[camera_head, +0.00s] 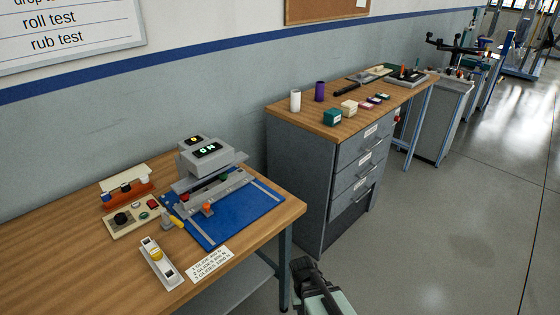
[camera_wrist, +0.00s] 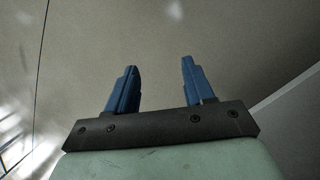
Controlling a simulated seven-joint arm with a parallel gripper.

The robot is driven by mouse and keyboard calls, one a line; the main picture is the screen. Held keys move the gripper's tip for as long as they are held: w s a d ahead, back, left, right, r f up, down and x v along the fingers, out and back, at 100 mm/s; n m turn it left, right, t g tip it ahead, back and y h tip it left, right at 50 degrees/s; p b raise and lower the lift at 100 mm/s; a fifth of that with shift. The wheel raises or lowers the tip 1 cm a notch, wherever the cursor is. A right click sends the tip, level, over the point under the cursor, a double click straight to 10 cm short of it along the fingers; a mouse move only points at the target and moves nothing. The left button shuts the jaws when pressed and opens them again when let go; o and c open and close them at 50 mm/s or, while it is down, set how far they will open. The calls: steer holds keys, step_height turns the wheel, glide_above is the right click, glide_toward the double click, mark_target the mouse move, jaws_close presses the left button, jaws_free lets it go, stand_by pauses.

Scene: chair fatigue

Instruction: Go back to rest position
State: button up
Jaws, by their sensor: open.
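My gripper (camera_wrist: 157,80) is open and empty in the wrist view, its two blue fingers standing apart with plain grey floor or wall beyond them. In the head view my arm's end shows at the bottom, low beside the front right corner of the wooden table (camera_head: 110,222); the fingers cannot be made out there. Nothing touches the gripper in the wrist view. On the table a grey machine with a lit display (camera_head: 207,150) stands on a blue base plate (camera_head: 240,222).
A drawer cabinet (camera_head: 310,180) stands behind right, bearing small boxes and cylinders. Open floor (camera_head: 450,240) lies to the right.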

steer(key=s+d+f+g+y, duration=0.1)
steer(key=s+d+f+g, duration=0.1)
steer(key=s+f, duration=0.5)
steer(key=s+d+f+g+y, duration=0.1)
steer(key=s+d+f, duration=0.4)
steer(key=s, duration=1)
step_height(320, 180, down, 4)
steer(key=shift+s+r+g, duration=0.2)
steer(key=shift+s+g, duration=0.2)
steer(key=shift+g, duration=0.2)
steer(key=shift+d, duration=0.1)
